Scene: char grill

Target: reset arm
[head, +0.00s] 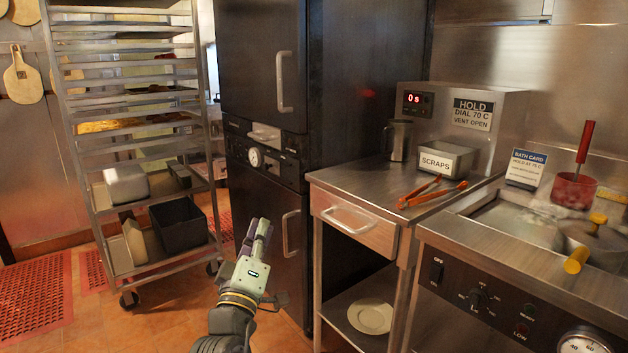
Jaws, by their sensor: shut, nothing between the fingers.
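My gripper (258,236) is at the lower middle of the head view, at the end of my raised arm. Its fingers are shut, point upward in the picture and hold nothing. It appears in front of the dark cabinet's lower part and the tiled floor, apart from the counter to its right. No other view shows the fingertips from the front.
A wheeled rack (216,238) stands at left. A dark cabinet (262,62) stands behind my gripper. At right, a steel table (330,183) bears orange tongs (432,194) and a SCRAPS bin (445,160). A water bath (490,212) is beside it. Floor (165,325) is open at left.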

